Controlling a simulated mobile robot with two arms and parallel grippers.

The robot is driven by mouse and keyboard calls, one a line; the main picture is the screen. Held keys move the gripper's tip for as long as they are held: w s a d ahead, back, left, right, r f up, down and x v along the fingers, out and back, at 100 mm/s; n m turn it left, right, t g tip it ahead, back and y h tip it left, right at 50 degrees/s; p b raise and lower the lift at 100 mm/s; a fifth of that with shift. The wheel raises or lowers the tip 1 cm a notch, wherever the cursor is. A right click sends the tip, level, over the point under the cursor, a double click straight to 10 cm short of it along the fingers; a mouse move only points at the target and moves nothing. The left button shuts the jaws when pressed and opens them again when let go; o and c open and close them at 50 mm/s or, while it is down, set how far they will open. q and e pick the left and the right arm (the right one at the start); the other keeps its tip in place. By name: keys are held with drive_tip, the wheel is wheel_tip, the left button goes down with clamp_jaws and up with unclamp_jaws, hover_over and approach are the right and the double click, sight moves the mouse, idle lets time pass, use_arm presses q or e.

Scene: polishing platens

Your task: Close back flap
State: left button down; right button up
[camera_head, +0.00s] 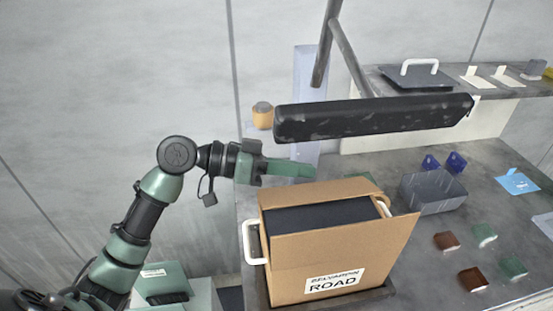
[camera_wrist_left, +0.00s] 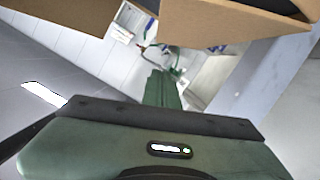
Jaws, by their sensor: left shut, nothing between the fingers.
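An open cardboard box (camera_head: 315,260) with a "ROAD" label stands on the table, a dark block (camera_head: 320,217) inside it. A cardboard strip (camera_head: 318,189) runs along the box's back edge; I cannot tell exactly how the back flap is angled. My left gripper (camera_head: 305,171) is shut and empty, just behind and above that edge, its fingers pointing right. In the left wrist view the shut fingers (camera_wrist_left: 161,90) are below a brown cardboard panel (camera_wrist_left: 215,22); I cannot tell whether they touch. My right gripper is not in view.
A black padded bar (camera_head: 375,118) hangs above and behind the box. White handles (camera_head: 252,243) show at the box's sides. A shelf (camera_head: 500,88) stands behind.

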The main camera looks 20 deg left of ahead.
sight(310, 214)
use_arm(q)
drive_tip(key=shift+r+x, duration=0.2)
drive_tip(key=shift+x, duration=0.8)
drive_tip(key=f, duration=0.1)
drive_tip(key=f+p, duration=0.1)
drive_tip(key=shift+s+d+f, duration=0.3)
drive_tip(key=shift+s+d, duration=0.05)
drive_tip(key=shift+d, duration=0.05)
drive_tip(key=shift+s+f, duration=0.3)
drive_tip(key=shift+f, duration=0.45)
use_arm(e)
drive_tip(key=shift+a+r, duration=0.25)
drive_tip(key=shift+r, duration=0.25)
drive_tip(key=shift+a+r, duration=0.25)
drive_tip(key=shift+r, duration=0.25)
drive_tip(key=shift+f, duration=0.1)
